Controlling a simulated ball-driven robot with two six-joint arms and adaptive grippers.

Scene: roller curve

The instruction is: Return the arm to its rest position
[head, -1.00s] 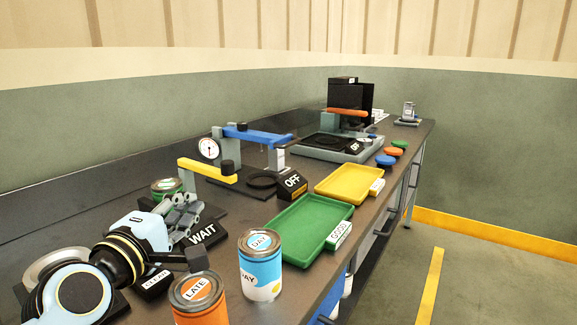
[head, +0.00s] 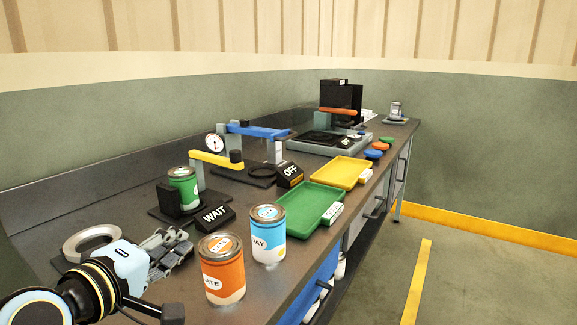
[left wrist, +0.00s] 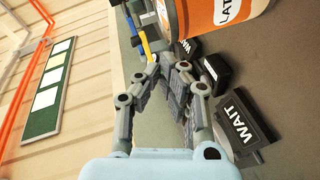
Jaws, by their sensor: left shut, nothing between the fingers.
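My left arm comes in at the lower left in the head view. Its pale blue left gripper (head: 172,250) is above the near end of the bench, left of the orange LATE can (head: 222,270). The grey fingers are together with nothing between them. They also show in the left wrist view (left wrist: 168,78), with the orange can (left wrist: 240,14) beyond them at the top. The gripper appears apart from the can. A black WAIT block (head: 214,217) stands beyond the fingers. My right gripper is not in view.
A blue DAY can (head: 268,235) stands beside the orange one. A metal ring (head: 92,243) lies left of the gripper. Green (head: 310,205) and yellow trays (head: 341,172) lie farther along the bench.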

